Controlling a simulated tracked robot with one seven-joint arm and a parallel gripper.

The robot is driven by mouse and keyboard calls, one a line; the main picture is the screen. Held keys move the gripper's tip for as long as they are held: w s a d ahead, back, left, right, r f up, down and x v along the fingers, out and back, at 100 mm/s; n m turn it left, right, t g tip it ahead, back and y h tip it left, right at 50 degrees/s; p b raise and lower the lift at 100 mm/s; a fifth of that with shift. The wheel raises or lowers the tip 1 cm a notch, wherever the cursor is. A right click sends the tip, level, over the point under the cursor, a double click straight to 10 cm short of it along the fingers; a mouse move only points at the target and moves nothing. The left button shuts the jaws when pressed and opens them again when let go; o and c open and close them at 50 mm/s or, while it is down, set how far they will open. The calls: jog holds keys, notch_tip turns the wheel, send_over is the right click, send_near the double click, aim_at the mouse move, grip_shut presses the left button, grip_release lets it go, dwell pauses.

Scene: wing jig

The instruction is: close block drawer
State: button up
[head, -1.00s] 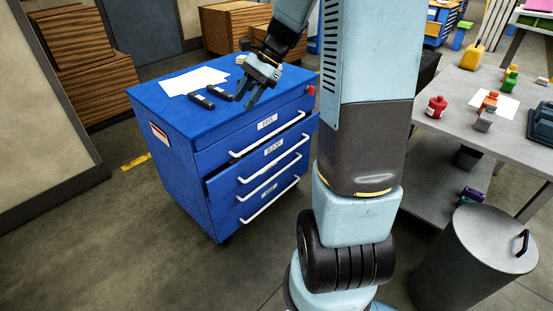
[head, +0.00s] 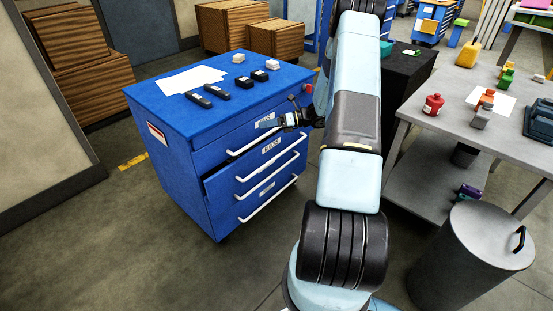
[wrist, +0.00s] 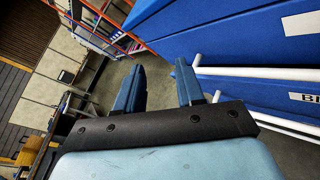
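The blue drawer cabinet (head: 180,160) stands left of my arm in the head view. Its block drawer (head: 225,185) carries a white label and sticks out a little, with a dark gap above its left end. White bar handles (head: 268,200) run across the front. My gripper (head: 266,123) is in front of the upper drawer front, near the labels. In the wrist view my gripper (wrist: 158,85) is open and empty, its fingers apart. White handle bars (wrist: 255,73) and blue drawer fronts show to the right of the fingers. I cannot tell if it touches the cabinet.
Dark blocks (head: 208,97), paper (head: 190,80) and small pale blocks lie on the cabinet top. A grey workbench (head: 430,115) and a grey bin (head: 475,250) stand to the right. Wooden crates (head: 235,27) stand behind.

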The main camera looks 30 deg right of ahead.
jog(key=d+f+m+t+h, duration=0.1)
jog(key=d+f+m+t, duration=0.65)
jog(key=f, duration=0.65)
jog(key=m+t+h, duration=0.5)
jog(key=m+h, duration=0.2)
jog(key=m, duration=0.6)
send_near(278, 156)
jog(key=shift+n, duration=0.25)
jog(key=x, duration=1)
jog(key=shift+w+d+f, duration=0.1)
jog(key=shift+f, duration=0.3)
grip_shut()
